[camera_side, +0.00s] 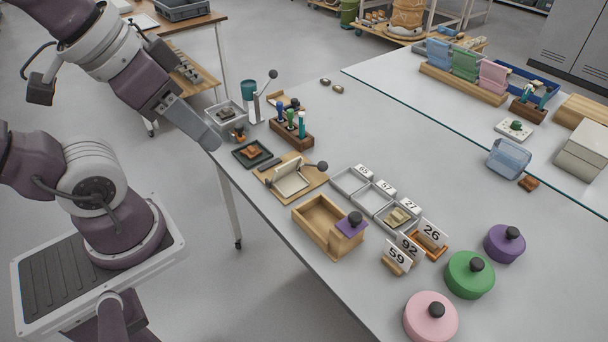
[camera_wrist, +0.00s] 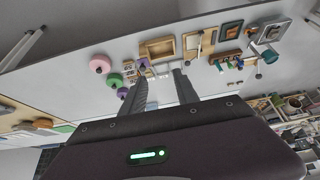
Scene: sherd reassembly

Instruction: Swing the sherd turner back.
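The sherd turner (camera_side: 291,178) is a wooden board on the grey table with a pale hinged plate on it and a dark ball knob at its right end. The plate looks tilted in the side view; its exact angle is hard to tell. In the wrist view the turner (camera_wrist: 199,43) lies ahead, just right of the wooden box. My gripper (camera_wrist: 161,80) shows two dark fingers with a clear gap and nothing between them. In the side view its end hangs past the table's left edge, up and left of the turner, and touches nothing there.
An open wooden box (camera_side: 318,220) with a purple block stands below the turner. A dark tray (camera_side: 252,151) with a brown sherd and a wooden tool rack (camera_side: 291,131) are above it. Numbered compartments (camera_side: 373,198) lie right. Pink (camera_side: 431,318), green and purple lidded pots stand at the lower right.

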